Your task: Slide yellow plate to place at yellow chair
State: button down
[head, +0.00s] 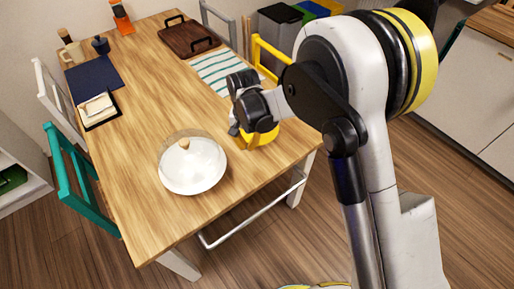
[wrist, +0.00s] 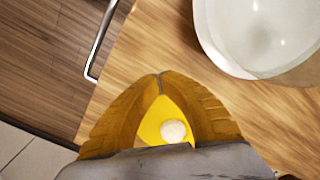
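The yellow plate (head: 268,138) is near the table's right edge in the head view, mostly hidden by my gripper (head: 242,139). In the wrist view a patch of yellow, which looks like the plate (wrist: 150,128), shows between my gripper's orange fingers (wrist: 160,76), with a small white round thing (wrist: 173,131) on it. The fingertips meet and look shut; I cannot tell whether they touch the plate. The yellow chair (head: 264,50) stands at the table's right side, farther back than the plate, partly hidden by my arm.
A white plate under a clear dome (head: 193,184) stands to the left, also in the wrist view (wrist: 220,45). A striped cloth (head: 216,72) lies by the yellow chair. A dark tray (head: 188,39), navy mat (head: 95,79) and teal chair (head: 68,175) are farther off. The table's middle is clear.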

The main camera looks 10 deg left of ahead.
aim_at(250, 154)
notch_tip(250, 154, down, 9)
jog(key=b, duration=0.3)
jog(key=shift+w+r, duration=0.1)
jog(key=shift+r, duration=0.05)
jog(key=w, duration=0.1)
jog(key=w+b, duration=0.1)
jog(key=w, duration=0.1)
jog(key=shift+a+f, duration=0.1)
jog(key=shift+f, duration=0.3)
jog(key=shift+w+r, duration=0.15)
jog(key=shift+w, duration=0.35)
